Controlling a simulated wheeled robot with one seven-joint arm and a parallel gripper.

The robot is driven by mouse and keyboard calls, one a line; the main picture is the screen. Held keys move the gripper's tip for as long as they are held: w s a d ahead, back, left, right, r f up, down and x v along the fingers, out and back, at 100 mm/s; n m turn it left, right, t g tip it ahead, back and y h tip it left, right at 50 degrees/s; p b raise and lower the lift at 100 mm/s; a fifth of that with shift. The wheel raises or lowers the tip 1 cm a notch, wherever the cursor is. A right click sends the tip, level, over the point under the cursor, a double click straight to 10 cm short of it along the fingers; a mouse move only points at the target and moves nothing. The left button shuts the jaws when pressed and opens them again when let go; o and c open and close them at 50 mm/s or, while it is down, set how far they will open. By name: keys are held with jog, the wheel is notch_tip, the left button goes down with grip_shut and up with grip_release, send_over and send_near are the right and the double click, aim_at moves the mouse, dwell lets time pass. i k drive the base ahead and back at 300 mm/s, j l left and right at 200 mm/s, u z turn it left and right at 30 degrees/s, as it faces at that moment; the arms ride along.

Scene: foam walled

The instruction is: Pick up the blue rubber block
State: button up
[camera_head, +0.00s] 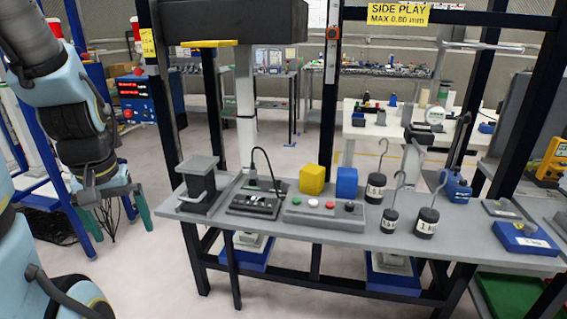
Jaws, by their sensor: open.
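The blue rubber block (347,183) stands upright on the grey workbench (282,238), near its middle. It is just right of a yellow block (312,179) and behind a grey button box (324,214). The button box hides part of its foot. My gripper (122,222) hangs at the left, pointing down, with green fingers spread apart. It is open and empty, left of the bench and well away from the blue block.
Black hooked weights (427,222) stand right of the blue block. A grey stand (199,184) and a black device with a cable (257,202) occupy the bench's left part. Dark blue frame posts (327,84) rise around the bench. Open floor (150,265) lies between my gripper and the bench.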

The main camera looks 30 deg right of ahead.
aim_at(347, 178)
jog(key=l+u, duration=0.15)
jog(key=u, duration=0.3)
jog(key=k+l+u, duration=0.1)
jog(key=u, duration=0.35)
jog(key=k+l+u, duration=0.85)
jog(key=k, duration=0.35)
jog(key=k+l, duration=0.2)
jog(key=k, duration=0.25)
jog(key=k+l, duration=0.2)
jog(key=k, duration=0.25)
jog(key=u, duration=0.05)
